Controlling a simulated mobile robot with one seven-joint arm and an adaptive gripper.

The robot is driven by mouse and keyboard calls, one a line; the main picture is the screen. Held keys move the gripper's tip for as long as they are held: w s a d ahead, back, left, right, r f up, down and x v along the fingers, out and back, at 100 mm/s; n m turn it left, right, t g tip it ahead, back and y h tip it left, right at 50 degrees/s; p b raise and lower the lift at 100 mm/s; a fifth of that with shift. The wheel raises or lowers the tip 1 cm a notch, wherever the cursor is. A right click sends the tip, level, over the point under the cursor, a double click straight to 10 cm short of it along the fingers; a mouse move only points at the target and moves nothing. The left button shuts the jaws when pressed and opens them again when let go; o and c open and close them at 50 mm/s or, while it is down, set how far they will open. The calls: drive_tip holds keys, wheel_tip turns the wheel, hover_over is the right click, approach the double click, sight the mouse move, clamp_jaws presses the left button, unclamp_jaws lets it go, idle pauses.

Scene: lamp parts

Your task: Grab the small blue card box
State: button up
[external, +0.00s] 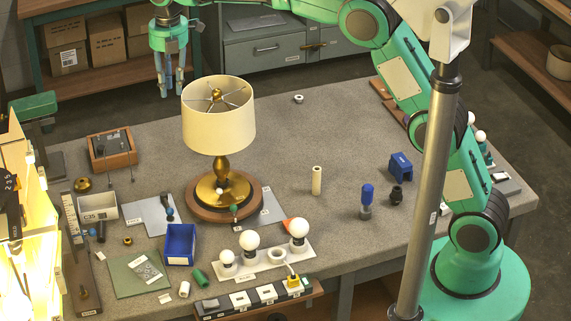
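A small blue box (401,167) sits on the right part of the grey workbench (330,130), left of my arm's lower links; it looks like the card box, though its marking is too small to read. A larger open blue bin (180,246) stands at the front left of the bench. My gripper (172,94) hangs at the upper left, fingers pointing down, apart and empty. It is above the bench's far-left side, well away from the small blue box.
A lamp with a cream shade (218,120) stands between my gripper and the small box. A cream cylinder (317,180), a blue-topped part (367,200) and a black part (396,195) stand left of or below that box. A bulb strip (265,258) lies in front. The bench's back middle is mostly clear.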

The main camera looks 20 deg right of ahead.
drive_tip(key=s+a+f+n, duration=0.2)
drive_tip(key=a+f+n, duration=0.1)
drive_tip(key=a, duration=0.4)
hover_over(180, 245)
drive_tip(key=a, duration=0.4)
wheel_tip(180, 245, down, 35)
drive_tip(key=shift+s, duration=0.25)
drive_tip(key=shift+f, duration=0.15)
wheel_tip(180, 245, down, 8)
drive_tip(key=shift+r, duration=0.1)
drive_tip(key=shift+f, duration=0.35)
drive_tip(key=shift+f, duration=0.1)
drive_tip(key=shift+s+a+f+p, duration=0.1)
drive_tip(key=shift+f+p, duration=0.2)
drive_tip(key=shift+f, duration=2.15)
